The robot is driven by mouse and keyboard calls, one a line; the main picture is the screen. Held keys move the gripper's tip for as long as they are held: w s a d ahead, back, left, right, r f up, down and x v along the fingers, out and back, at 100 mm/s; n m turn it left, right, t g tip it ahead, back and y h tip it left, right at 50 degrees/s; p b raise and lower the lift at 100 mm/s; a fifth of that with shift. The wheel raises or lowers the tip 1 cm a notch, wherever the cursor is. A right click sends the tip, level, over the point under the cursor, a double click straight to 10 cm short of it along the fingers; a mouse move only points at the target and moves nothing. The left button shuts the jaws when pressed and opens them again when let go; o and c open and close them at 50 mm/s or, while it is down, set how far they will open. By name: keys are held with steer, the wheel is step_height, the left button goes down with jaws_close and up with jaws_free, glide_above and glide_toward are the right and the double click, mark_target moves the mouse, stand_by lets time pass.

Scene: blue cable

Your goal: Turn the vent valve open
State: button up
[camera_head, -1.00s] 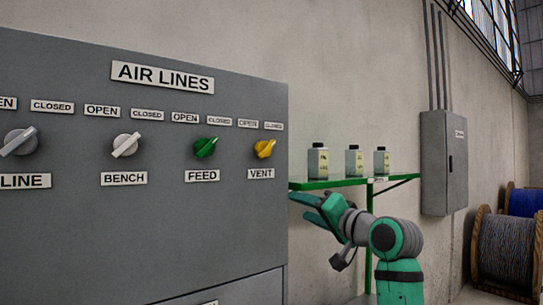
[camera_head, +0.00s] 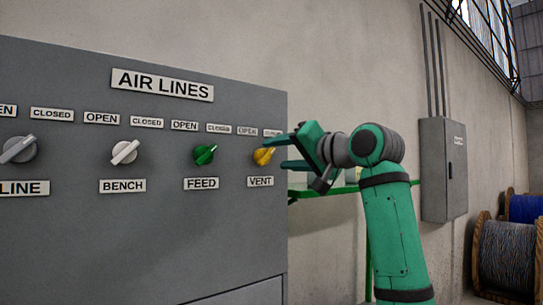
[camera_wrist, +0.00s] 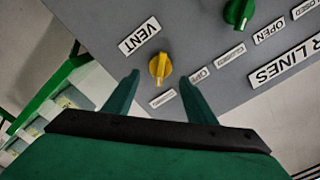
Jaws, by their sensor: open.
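The yellow vent valve (camera_head: 263,156) is a knob at the right end of the grey panel, above its VENT label (camera_head: 260,182) and below OPEN and CLOSED labels. Its pointer tilts up to the right in the head view, toward CLOSED. My gripper (camera_head: 278,152) is open at the panel's right edge, with its fingers pointing at the knob. In the wrist view the knob (camera_wrist: 160,68) shows ahead of and between the two fingertips (camera_wrist: 160,82). I see no contact with it.
The green FEED knob (camera_head: 205,155) is just left of the vent valve, and the BENCH knob (camera_head: 124,152) is farther left. A green shelf (camera_head: 312,190) is behind my gripper. A grey wall box (camera_head: 444,170) and cable spools (camera_head: 507,252) are at the right.

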mark_target(270, 155)
steer(key=shift+x, duration=2.15)
steer(key=c, duration=1)
